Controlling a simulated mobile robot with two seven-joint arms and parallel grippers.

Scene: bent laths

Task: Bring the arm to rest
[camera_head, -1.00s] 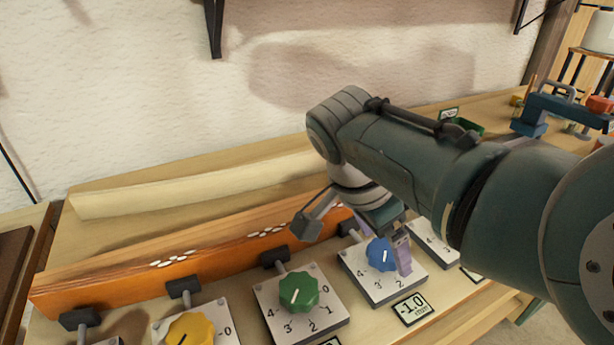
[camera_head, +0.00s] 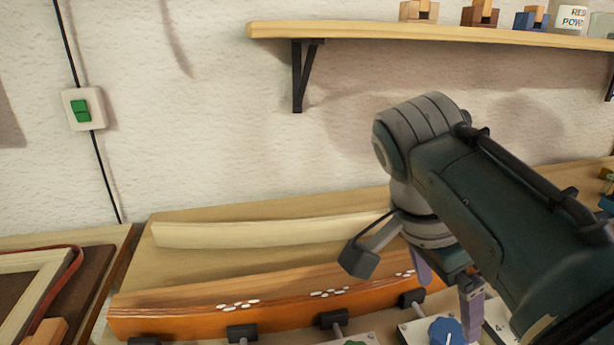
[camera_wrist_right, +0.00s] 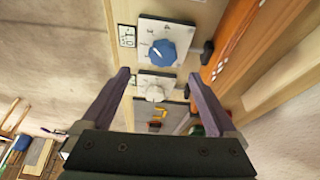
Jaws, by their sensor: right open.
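My right gripper (camera_head: 446,285) hangs over the right part of the bench, its two purple fingers spread apart. In the right wrist view the open fingers (camera_wrist_right: 165,100) have nothing between them, and the dial panels show beyond. The blue knob (camera_head: 446,332) on its white scale plate is just below the fingers in the head view. The orange lath (camera_head: 200,315) with white inlays lies behind the dials, against black pushers. My left gripper is not in view.
A pale bent lath (camera_head: 270,232) lies farther back on the bench, near the wall. A shelf (camera_head: 400,35) with small wooden blocks is on the wall above. A green switch (camera_head: 82,110) is at the left. A framed board (camera_head: 40,285) lies at the lower left.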

